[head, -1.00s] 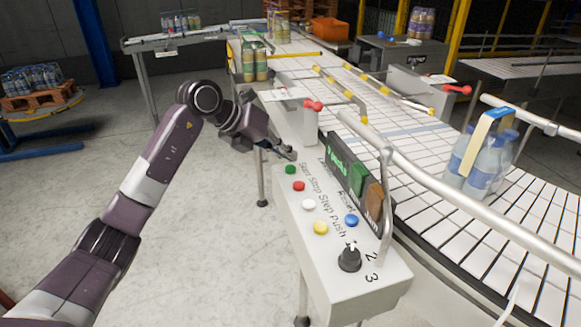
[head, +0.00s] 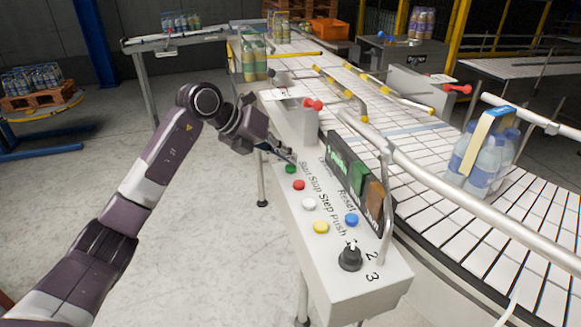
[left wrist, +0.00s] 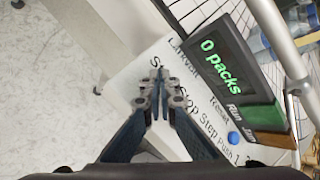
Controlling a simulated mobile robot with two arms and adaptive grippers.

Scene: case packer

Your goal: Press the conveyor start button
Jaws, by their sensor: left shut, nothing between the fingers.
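The white control box (head: 340,275) stands beside the conveyor. On its top are the green button (head: 290,169) by the word Start, a red button (head: 299,185), a white button (head: 308,204), a yellow button (head: 320,227), a blue button (head: 351,220) and a black knob (head: 349,258). My left gripper (head: 288,157) is shut and empty, its tips just above and beyond the green button; contact cannot be told. In the left wrist view the closed fingertips (left wrist: 159,78) are over the panel near the word Start, and the green button is hidden. My right gripper is out of view.
A display (left wrist: 222,63) reading "0 packs" stands along the box's conveyor side. A metal rail (head: 440,190) runs past it. A bottle pack (head: 484,165) stands on the white conveyor (head: 430,225). Open floor lies left of the box.

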